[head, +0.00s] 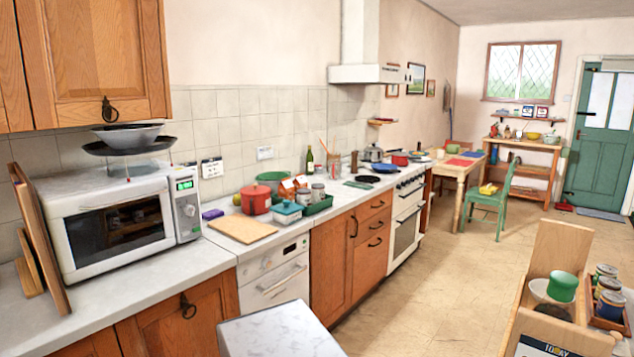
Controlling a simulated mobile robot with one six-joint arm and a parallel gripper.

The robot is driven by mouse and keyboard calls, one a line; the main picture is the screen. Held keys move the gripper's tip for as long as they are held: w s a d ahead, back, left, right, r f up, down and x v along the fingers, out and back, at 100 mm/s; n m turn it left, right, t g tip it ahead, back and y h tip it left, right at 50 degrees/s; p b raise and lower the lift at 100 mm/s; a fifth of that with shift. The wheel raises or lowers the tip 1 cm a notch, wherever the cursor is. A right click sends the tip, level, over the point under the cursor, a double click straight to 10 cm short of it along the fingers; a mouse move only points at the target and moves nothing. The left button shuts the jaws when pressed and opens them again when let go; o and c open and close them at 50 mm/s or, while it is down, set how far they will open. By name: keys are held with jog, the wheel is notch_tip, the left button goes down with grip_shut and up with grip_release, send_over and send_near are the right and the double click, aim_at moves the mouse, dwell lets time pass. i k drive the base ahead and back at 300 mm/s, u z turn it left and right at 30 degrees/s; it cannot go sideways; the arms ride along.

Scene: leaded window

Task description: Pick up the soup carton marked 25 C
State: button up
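No carton with a readable 25 C mark shows in the head view. A small orange-and-white carton-like item (289,186) stands on the counter behind a teal-lidded dish (286,212), beside a red pot (257,200). Its label is too small to read, and its lower part is hidden. Several tins or jars (318,191) stand next to it at a green tray (319,208). Two small red, white and blue boxes (541,111) sit on the far wall shelf, also unreadable. My gripper is not in view.
The counter holds a microwave (120,222), a wooden board (243,229) and a purple packet (212,214). A pale slab top (277,333) stands close in front. A wooden stand (563,333) with jars is at right. The tiled floor (440,265) between is clear.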

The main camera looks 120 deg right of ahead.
aim_at(287, 189)
jog(key=u, duration=0.2)
jog(key=k, duration=0.65)
jog(key=z, duration=0.95)
jog(key=k, duration=0.15)
jog(key=z, duration=3.1)
jog(key=k, duration=0.2)
jog(key=u, duration=0.1)
